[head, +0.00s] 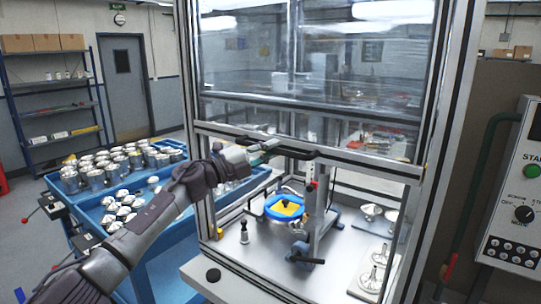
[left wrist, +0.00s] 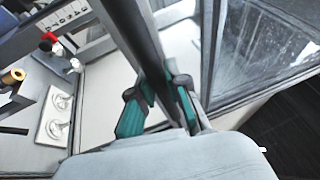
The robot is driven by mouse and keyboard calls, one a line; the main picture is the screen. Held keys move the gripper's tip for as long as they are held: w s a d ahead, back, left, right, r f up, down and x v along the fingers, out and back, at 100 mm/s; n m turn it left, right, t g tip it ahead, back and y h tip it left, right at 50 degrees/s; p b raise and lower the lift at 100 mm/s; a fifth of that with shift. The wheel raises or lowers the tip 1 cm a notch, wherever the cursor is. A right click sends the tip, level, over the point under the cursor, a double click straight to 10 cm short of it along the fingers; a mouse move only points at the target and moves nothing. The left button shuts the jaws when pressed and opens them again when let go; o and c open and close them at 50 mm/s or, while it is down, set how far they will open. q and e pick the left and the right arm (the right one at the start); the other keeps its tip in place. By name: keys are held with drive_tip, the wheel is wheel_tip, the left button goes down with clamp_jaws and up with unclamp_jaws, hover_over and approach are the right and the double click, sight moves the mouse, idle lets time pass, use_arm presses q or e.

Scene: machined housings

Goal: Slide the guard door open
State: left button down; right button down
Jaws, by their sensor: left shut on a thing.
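The guard door (head: 310,85) is a clear pane in a metal frame on the front of the machine. Its lower rail (head: 360,161) stands well above the machine's bed, with an open-looking gap below. A dark bar handle (head: 296,152) runs along this rail. My left gripper (head: 264,147) reaches in from the left and is shut on the handle. In the left wrist view, the teal-padded fingers (left wrist: 158,108) sit on either side of the dark handle bar (left wrist: 137,35). My right gripper is not in view.
Inside the machine are a fixture with a blue ring (head: 284,207) and metal parts on a pale plate (head: 360,286). A blue cart (head: 160,240) with several machined housings stands at left. A control panel (head: 510,200) is at right.

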use_arm(q)
drive_tip(key=shift+r, duration=0.1)
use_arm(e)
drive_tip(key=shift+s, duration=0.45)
use_arm(q)
drive_tip(key=c, duration=1.1)
unclamp_jaws()
drive_tip(key=shift+c, duration=0.2)
drive_tip(key=v, duration=1.2)
